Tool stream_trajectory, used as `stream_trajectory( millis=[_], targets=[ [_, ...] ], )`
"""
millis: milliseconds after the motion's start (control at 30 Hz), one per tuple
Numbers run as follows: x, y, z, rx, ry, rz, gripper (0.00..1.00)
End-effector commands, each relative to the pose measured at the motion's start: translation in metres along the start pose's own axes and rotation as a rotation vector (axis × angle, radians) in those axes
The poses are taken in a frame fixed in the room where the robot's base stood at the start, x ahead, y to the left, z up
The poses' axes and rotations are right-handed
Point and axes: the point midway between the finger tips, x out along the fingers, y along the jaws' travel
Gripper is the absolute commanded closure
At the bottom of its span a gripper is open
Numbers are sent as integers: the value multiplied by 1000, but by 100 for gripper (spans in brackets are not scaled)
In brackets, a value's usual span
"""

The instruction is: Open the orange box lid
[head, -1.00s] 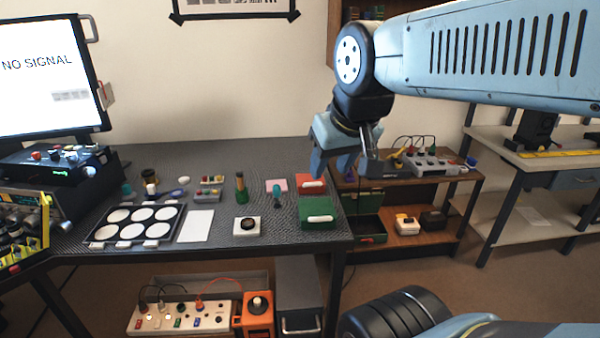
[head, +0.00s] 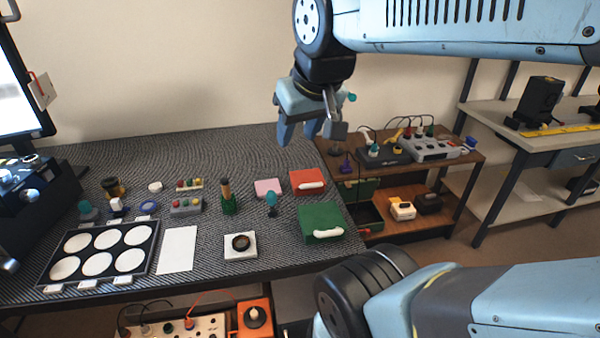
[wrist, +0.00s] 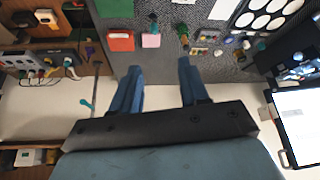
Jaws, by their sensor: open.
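The orange-red box (head: 307,181) sits on the dark table near its right edge, its lid closed, with a white handle along the front. It also shows in the wrist view (wrist: 120,42) at the upper left, beyond the left fingertip. My gripper (head: 312,135) is open and empty, in the air above the back right of the table, higher than the box. In the wrist view my two blue fingers (wrist: 160,65) are spread wide with nothing between them.
A green box (head: 320,222) with a white handle stands just in front of the orange box. A pink pad (head: 267,187) and a teal-topped tool (head: 271,200) are to its left. A wooden shelf (head: 455,160) with devices stands right of the table.

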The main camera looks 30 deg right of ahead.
Motion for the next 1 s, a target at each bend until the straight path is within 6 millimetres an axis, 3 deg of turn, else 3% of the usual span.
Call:
stream_trajectory(
  millis=[267, 433, 667, 1000],
  targets=[
    [2, 1, -3, 18, -4, -1, 56],
    [17, 8, -20, 151, -32, -5, 56],
    [61, 32, -58, 487, -94, 8, 56],
    [142, 81, -98, 1007, -166, 82, 56]
  ],
)
